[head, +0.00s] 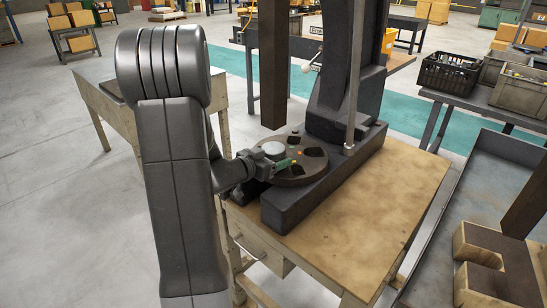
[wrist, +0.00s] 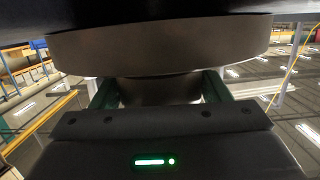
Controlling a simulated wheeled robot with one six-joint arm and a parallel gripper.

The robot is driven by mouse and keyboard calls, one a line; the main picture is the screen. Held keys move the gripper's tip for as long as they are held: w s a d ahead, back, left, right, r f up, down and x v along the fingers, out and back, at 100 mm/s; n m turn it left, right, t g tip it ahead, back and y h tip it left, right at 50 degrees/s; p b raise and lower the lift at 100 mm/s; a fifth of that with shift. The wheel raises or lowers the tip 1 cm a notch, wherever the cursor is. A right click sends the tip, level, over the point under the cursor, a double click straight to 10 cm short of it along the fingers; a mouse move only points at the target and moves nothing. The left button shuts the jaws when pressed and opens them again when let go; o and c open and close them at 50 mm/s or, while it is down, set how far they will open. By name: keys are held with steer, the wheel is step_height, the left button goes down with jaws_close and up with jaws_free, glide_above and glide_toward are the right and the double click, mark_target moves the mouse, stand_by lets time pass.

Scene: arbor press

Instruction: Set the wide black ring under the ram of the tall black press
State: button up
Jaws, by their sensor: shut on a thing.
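The tall black press (head: 335,80) stands on a wooden table, its square ram (head: 272,70) hanging over a round notched plate (head: 312,172) on its base. My gripper (head: 275,162) has green fingers and reaches in from the left, low at the plate. In the wrist view, the dark ring (wrist: 160,90) sits between the fingers, against the broad disc of the plate (wrist: 160,45). In the head view the ring shows just below the ram's end; exact alignment is unclear.
The wooden table top (head: 370,210) is bare to the right of the press. A thin grey rod (head: 352,90) stands by the plate's right side. Wooden blocks (head: 495,270) lie in a grey tray at the lower right. A black crate (head: 449,74) is farther back.

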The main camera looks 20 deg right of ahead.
steer(key=shift+f, duration=0.25)
steer(key=o, duration=1.4)
steer(key=shift+f, duration=0.1)
steer(key=shift+a, duration=0.1)
steer(key=b+v, duration=0.1)
steer(key=v, duration=1.2)
steer(key=shift+s+a+r, duration=0.2)
steer(key=shift+s+a, duration=0.05)
steer(key=shift+a, duration=0.05)
steer(key=shift+d, duration=0.15)
